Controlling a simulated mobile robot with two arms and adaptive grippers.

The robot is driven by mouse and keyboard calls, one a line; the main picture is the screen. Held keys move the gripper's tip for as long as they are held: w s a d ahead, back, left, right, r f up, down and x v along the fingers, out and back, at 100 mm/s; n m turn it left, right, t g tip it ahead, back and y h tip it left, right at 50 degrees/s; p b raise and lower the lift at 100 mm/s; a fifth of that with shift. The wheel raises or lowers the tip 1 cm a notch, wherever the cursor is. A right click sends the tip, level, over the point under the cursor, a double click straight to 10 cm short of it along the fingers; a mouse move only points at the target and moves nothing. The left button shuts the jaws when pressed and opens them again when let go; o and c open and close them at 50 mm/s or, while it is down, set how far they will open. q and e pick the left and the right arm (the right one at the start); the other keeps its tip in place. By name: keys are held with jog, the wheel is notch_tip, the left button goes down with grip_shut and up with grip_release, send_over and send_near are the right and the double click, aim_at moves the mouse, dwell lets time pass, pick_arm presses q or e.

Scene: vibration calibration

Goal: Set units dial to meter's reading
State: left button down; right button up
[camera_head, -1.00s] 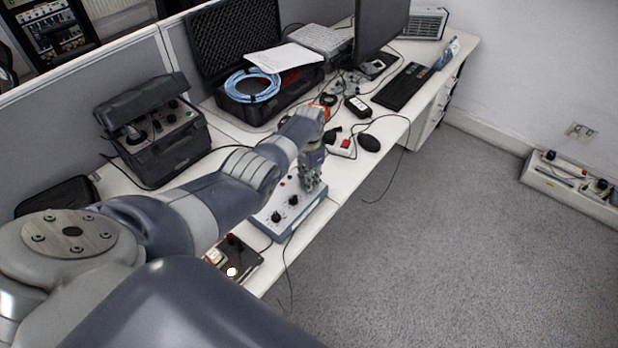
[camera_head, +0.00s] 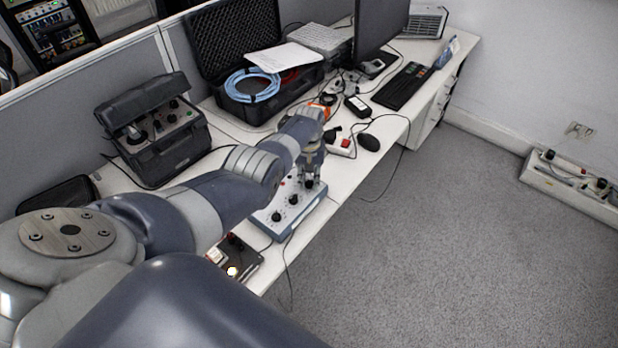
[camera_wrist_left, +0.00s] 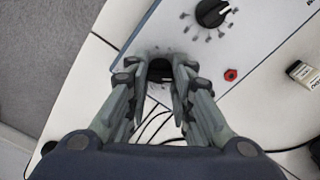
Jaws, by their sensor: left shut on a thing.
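The grey-blue control box (camera_head: 275,222) stands at the desk's front edge, with a row of black dials. Two show free, one (camera_head: 276,216) nearer the left and one (camera_head: 293,200) beside it. My left gripper (camera_head: 309,184) points down at the box's far end, its fingers shut around a black dial. In the left wrist view, the fingers (camera_wrist_left: 161,72) stand on both sides of this black dial (camera_wrist_left: 160,69), hiding most of it and its pointer. No meter reading is legible. My right gripper is out of view.
A red socket (camera_wrist_left: 230,75) sits on the panel. A small dark unit with a glowing lamp (camera_head: 232,272) lies left of the box. A red-switch box (camera_head: 342,146), a mouse (camera_head: 369,142), cables and an open black case (camera_head: 250,110) lie beyond.

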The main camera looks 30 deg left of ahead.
pick_arm(q)
jog(key=shift+n, duration=0.9)
jog(key=c, duration=1.4)
grip_release()
jog(key=shift+w, duration=0.1)
jog(key=shift+o, duration=0.2)
jog(key=shift+r, duration=1.1)
notch_tip(320, 180, up, 10)
